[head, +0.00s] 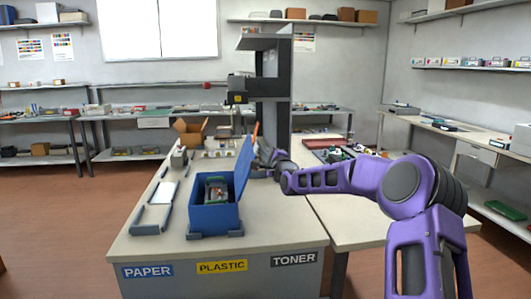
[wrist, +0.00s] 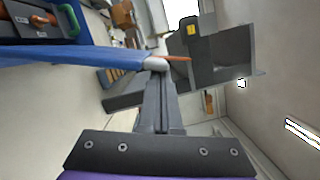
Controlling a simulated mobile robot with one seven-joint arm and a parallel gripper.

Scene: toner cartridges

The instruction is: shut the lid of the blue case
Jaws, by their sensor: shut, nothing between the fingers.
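The blue case (head: 214,218) stands on the near part of the bench in the head view. Its lid (head: 243,168) is open, standing up and leaning a little outward on the right side. A dark cartridge (head: 216,188) with green and reddish parts lies inside. My gripper (head: 254,173) is shut and empty, just right of the lid on its outer side. In the wrist view the lid (wrist: 75,55) comes in from the left, and its edge ends close to the shut fingertips (wrist: 157,64). I cannot tell whether they touch it.
A grey tray frame (head: 155,208) lies left of the case. An open cardboard box (head: 190,132) and a tall dark grey stand (head: 271,85) are farther back. A bench with a red tray (head: 322,143) and small parts is right. The bench front near the labels is clear.

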